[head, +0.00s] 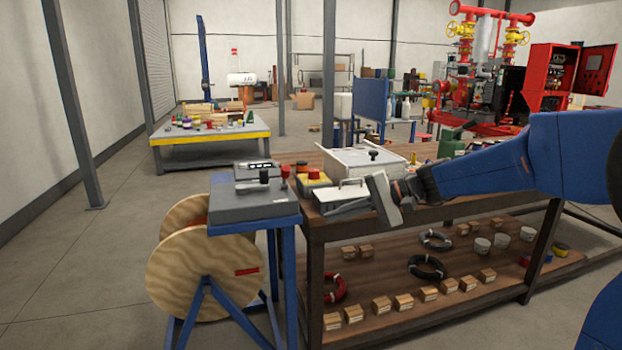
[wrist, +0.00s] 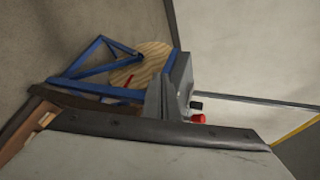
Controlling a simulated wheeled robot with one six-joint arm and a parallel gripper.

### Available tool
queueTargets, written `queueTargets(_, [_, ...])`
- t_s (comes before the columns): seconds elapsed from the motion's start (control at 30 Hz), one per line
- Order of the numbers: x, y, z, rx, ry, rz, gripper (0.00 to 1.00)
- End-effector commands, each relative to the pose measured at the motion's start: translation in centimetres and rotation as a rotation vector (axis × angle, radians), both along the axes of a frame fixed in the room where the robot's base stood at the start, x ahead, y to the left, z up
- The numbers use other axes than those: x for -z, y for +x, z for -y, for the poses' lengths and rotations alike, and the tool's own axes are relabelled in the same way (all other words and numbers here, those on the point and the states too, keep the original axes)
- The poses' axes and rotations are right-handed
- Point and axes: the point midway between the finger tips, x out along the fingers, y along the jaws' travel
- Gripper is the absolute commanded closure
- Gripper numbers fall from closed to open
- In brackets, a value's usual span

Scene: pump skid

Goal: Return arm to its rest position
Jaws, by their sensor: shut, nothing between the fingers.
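My gripper (head: 350,207) shows in the head view at the end of my blue arm, which reaches in from the right. It is shut and empty, held over the near left part of the brown workbench (head: 440,213). It partly covers a light grey case with a handle on the bench. From this view I cannot tell the gap between gripper and case.
A grey control box (head: 253,205) with a red knob stands on a blue stand left of the bench, beside a wooden cable reel (head: 195,262). A white box (head: 355,163) is on the bench behind my gripper. A yellow-edged table (head: 210,137) stands farther back. Floor at left is clear.

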Motion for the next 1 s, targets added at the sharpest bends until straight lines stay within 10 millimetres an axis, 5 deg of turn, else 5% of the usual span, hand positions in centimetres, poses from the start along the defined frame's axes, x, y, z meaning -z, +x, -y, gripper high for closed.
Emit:
queueTargets(0.5, [5.1, -16.0, 7.2, -0.082, -0.495, 0.132, 1.0])
queueTargets(1.0, [10.5, -27.8, 17.4, -0.116, -0.979, 0.307, 1.0])
